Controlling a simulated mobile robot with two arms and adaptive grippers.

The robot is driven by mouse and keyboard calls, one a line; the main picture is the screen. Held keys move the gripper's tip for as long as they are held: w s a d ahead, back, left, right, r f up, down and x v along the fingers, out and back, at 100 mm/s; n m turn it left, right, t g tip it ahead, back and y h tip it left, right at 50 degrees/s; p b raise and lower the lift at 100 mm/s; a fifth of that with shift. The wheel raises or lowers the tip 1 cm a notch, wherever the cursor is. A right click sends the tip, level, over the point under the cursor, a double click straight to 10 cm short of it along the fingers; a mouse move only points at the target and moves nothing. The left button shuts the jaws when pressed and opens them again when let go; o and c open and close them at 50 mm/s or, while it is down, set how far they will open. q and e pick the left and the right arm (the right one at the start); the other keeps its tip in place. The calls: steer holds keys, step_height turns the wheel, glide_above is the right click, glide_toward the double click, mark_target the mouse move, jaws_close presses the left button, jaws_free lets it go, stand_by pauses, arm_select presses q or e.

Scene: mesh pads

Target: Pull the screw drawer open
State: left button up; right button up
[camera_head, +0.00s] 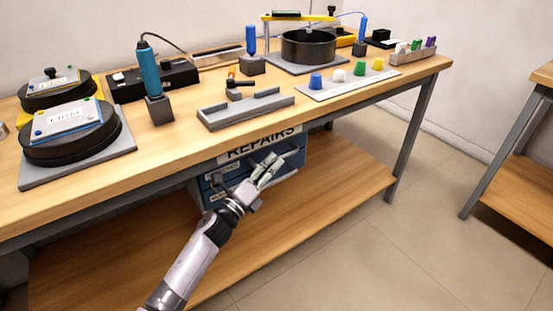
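A blue drawer unit (294,143) hangs under the workbench top, below a white sign reading REPAIRS (262,142). Small white labels show on its front, too small to read, so I cannot tell which drawer is the screw drawer. My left gripper (271,169) is in front of the unit, its fingers over the drawer fronts. It hides part of them. I cannot tell whether the fingers touch a handle or how far apart they are. My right gripper is not in view.
The wooden workbench top (180,141) carries round black devices, a blue tool (150,70), a grey tray (246,109) and a pad with coloured knobs (346,82). A lower wooden shelf (335,185) lies beneath.

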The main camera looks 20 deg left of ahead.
mark_target(276, 158)
arm_select(q)
steer(key=shift+x, duration=1.75)
steer(key=shift+c, duration=0.3)
jaws_close()
